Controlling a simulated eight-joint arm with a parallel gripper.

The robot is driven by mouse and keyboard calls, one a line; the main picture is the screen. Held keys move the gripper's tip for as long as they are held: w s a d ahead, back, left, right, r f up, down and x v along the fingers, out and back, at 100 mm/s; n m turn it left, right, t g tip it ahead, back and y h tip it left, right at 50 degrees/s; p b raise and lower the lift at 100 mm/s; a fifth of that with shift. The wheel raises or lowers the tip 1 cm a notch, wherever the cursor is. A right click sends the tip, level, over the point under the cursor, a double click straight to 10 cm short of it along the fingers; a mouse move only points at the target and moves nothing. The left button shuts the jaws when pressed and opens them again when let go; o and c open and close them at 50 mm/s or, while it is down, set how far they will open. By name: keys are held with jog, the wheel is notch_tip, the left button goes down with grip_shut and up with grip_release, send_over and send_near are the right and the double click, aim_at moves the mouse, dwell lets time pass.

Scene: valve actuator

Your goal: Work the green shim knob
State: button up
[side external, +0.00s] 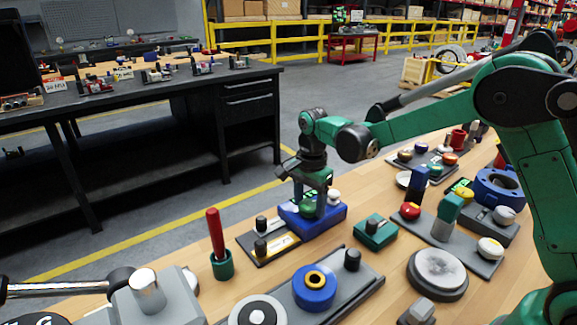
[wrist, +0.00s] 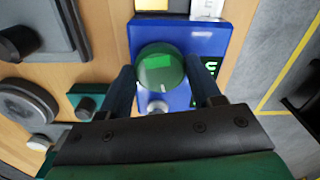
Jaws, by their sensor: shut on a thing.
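The green shim knob (wrist: 160,67) is a round green knob with a lighter green patch and a small white mark, on a blue base plate (wrist: 205,38). In the side external view the knob (side external: 308,209) shows low on the blue base (side external: 327,217), partly hidden by my gripper. My gripper (side external: 311,197) points down over the base. In the wrist view its two dark fingers (wrist: 163,85) stand at the left and right sides of the knob, shut on it. A small silver knob (wrist: 157,107) sits on the same base, just below the green one.
A dark panel with black knobs (side external: 261,248) lies left of the base. A green box with a black knob (side external: 376,232) is to the right. A red rod in a green holder (side external: 218,245) stands upright nearby. My arm crosses above the right side of the table.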

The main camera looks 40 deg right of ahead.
aim_at(310, 204)
dwell(0.3)
jog(key=o, duration=1.3)
jog(key=shift+r, duration=2.85)
jog(key=shift+s+r, duration=0.2)
jog(key=s+r+n+t, duration=0.1)
jog(key=s+n+t, duration=0.1)
jog(key=s+n, duration=0.2)
jog(key=s+n+t, duration=0.2)
jog(key=s+n, duration=0.2)
jog(key=n, duration=0.2)
jog(key=s+r+n+t, duration=0.1)
jog(key=s+n+t, duration=0.2)
jog(key=s+n, duration=0.2)
jog(key=shift+a+r+n, duration=0.3)
jog(key=shift+r+n, duration=0.05)
jog(key=shift+n, duration=0.05)
